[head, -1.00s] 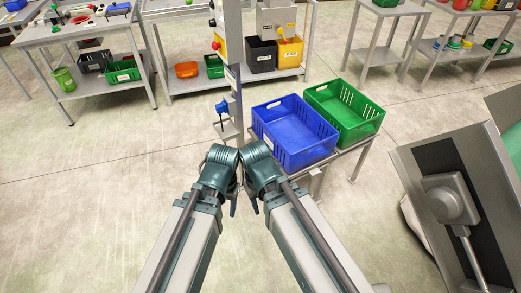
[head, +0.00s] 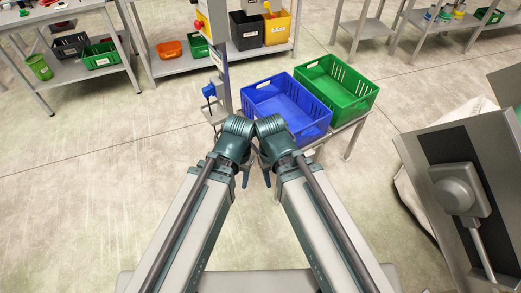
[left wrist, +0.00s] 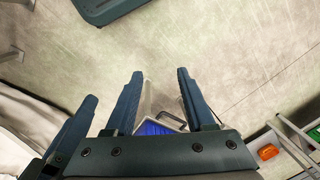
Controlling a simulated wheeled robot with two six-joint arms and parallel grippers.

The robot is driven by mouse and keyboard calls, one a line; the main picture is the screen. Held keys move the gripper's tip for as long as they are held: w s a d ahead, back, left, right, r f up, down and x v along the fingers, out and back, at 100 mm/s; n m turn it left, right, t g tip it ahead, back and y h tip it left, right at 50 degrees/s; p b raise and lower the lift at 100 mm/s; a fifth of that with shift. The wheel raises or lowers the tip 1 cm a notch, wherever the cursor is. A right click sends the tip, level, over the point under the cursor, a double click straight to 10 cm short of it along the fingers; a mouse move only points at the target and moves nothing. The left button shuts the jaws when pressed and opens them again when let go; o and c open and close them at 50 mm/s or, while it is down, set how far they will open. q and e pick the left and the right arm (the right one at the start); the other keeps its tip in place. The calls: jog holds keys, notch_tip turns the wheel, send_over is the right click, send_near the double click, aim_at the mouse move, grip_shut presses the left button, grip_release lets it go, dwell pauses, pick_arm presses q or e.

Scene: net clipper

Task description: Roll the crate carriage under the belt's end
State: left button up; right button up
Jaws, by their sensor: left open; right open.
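The crate carriage is a low grey metal frame; its near-side top edge (head: 345,125) shows below the crates. It bears an open blue crate (head: 320,128) and an open green crate (head: 352,106) side by side.
A grey post with a blue fitting (head: 209,90) stands just left of the blue crate. Workbenches with bins, one of them orange (head: 169,49), line the back. A grey box on a rod (head: 458,188) is mounted on the right housing. Floor at the left is clear.

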pick_arm(q)
notch_tip(320, 180, down, 32)
jog(key=a+b, duration=0.1)
jog(key=b, duration=2.9)
jog(key=n+t+h+b, duration=1.05)
jog(key=h+b, duration=0.25)
jog(key=b, duration=0.7)
send_near(255, 147)
jog(key=shift+n, duration=0.45)
jog(key=b+x, duration=0.1)
jog(key=x, duration=0.2)
jog(key=b+x, duration=0.1)
jog(key=x, duration=0.2)
jog(key=f+b+x, duration=0.1)
jog(key=x, duration=0.3)
grip_shut()
